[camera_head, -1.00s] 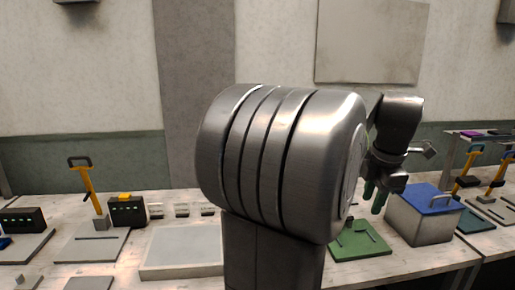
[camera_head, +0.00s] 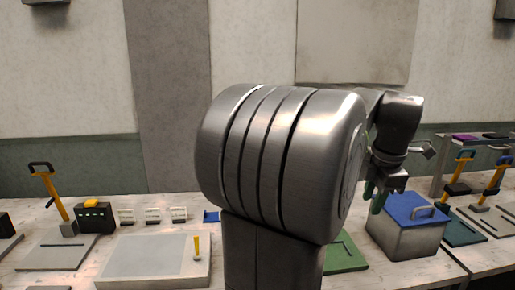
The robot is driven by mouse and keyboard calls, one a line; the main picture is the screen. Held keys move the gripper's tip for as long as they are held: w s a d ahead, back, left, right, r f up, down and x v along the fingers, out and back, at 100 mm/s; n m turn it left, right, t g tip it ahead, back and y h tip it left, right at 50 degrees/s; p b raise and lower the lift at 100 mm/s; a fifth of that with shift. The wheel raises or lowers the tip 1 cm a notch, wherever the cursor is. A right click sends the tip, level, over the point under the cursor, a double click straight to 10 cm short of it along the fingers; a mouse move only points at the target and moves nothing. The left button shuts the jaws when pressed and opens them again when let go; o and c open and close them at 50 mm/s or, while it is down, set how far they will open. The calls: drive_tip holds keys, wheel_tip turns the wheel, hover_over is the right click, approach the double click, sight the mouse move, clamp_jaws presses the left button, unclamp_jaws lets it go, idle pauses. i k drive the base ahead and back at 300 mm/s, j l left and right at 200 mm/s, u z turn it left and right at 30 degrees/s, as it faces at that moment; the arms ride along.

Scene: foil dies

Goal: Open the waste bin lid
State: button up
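The waste bin (camera_head: 402,240) is a grey box on the bench at the right of the head view. Its blue lid (camera_head: 410,206) lies flat and shut on top, with a handle (camera_head: 432,210) on its right part. My gripper (camera_head: 374,197) points down with green fingers that look apart, with nothing seen between them. In the picture it overlaps the lid's left edge, left of the handle. I cannot tell its depth or any touch. My own arm covers the middle of the view.
A green plate (camera_head: 345,256) lies left of the bin, partly hidden by my arm. Levers with yellow shafts (camera_head: 480,196) stand to the right near a shelf (camera_head: 455,150). A grey tray (camera_head: 150,262) and a black box (camera_head: 95,217) are at the left.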

sight(409, 208)
drive_tip(key=i+l, duration=0.1)
drive_tip(key=l, duration=0.25)
drive_tip(key=i+l, duration=0.15)
drive_tip(key=l, duration=0.25)
drive_tip(key=i+l, duration=0.1)
drive_tip(key=l, duration=0.25)
drive_tip(key=i+l+u, duration=0.1)
drive_tip(key=l, duration=0.3)
